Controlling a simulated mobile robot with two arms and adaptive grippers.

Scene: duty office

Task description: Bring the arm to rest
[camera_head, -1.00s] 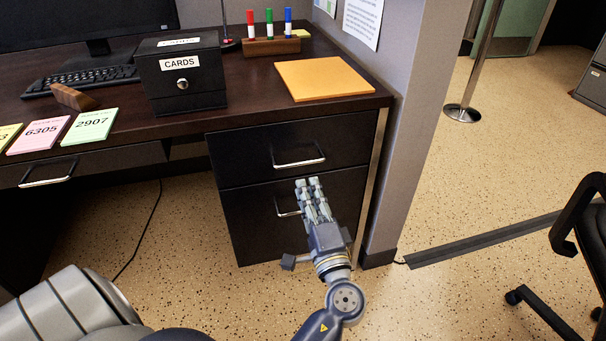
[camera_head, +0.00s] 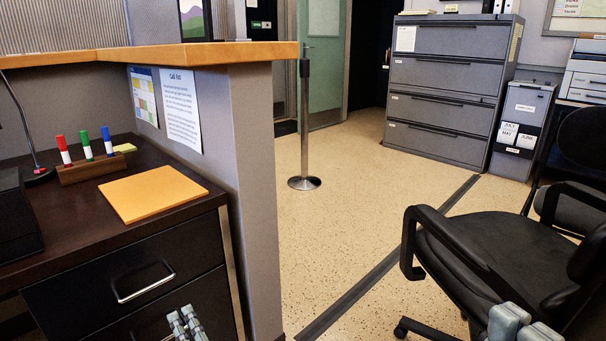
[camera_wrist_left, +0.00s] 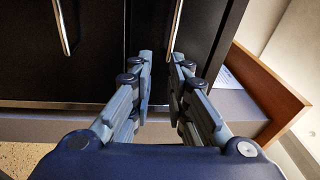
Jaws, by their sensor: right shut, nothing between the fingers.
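My left gripper (camera_head: 185,322) shows at the bottom edge of the head view, in front of the dark desk drawers (camera_head: 190,290). In the left wrist view its two fingers (camera_wrist_left: 161,75) stand apart with a narrow empty gap, pointing at dark drawer fronts (camera_wrist_left: 105,70) with metal handles. My right gripper (camera_head: 523,325) shows at the bottom right corner of the head view, shut and empty, in front of the black office chair (camera_head: 480,250). Most of both arms is out of view.
An orange folder (camera_head: 152,193) and a marker holder (camera_head: 97,167) lie on the desk. A grey partition (camera_head: 250,190) with a wooden ledge (camera_head: 200,54) stands beside it. The floor holds a metal post (camera_head: 304,130) and a dark cable strip (camera_head: 385,265). Grey cabinets (camera_head: 445,85) stand behind.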

